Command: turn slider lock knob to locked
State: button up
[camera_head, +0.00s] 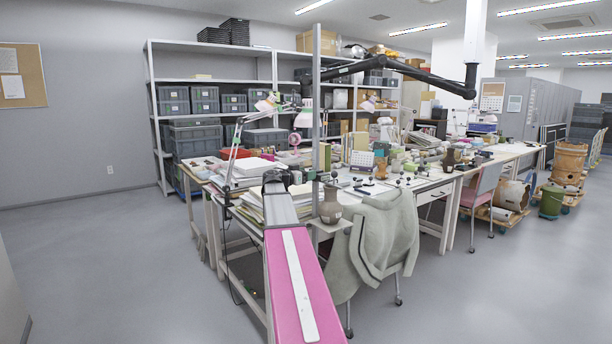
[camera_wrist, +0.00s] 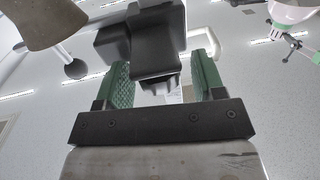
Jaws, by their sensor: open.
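In the wrist view a dark block, which looks like the slider (camera_wrist: 155,30), hangs in front of my gripper (camera_wrist: 161,68). A ribbed dark piece at its lower end, probably the lock knob (camera_wrist: 158,84), sits between my two green fingers. The fingers are open, with a gap visible on each side; I see no clear contact. Whether the knob stands at locked or unlocked cannot be read. In the head view my pink and grey arm reaches up to the upright post (camera_head: 316,90) at the desk's corner; the knob itself is too small to make out there.
A brown vessel (camera_head: 330,207) stands close to the post, beside my arm. A chair with a grey-green jacket (camera_head: 375,245) is just right of my arm. The desk (camera_head: 430,190) is crowded with papers, books and small stands. The floor (camera_head: 120,260) at left is clear.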

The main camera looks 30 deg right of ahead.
jog(key=shift+d, duration=0.1)
jog(key=c, duration=0.9)
jog(key=shift+c, duration=0.2)
jog(key=shift+w+g, duration=0.1)
jog(key=shift+g, duration=0.2)
jog(key=m+g, duration=0.2)
jog(key=g, duration=0.1)
jog(key=m+g, duration=0.2)
jog(key=shift+w+g, duration=0.15)
jog(key=shift+g, duration=0.25)
jog(key=m+g+y, duration=0.1)
jog(key=m+g, duration=0.2)
jog(key=g, duration=0.1)
jog(key=shift+m+g+y, duration=0.8)
jog(key=shift+g+y, duration=0.1)
jog(key=shift+g, duration=0.4)
jog(key=shift+s+g, duration=0.2)
jog(key=shift+g, duration=0.1)
jog(key=o, duration=0.9)
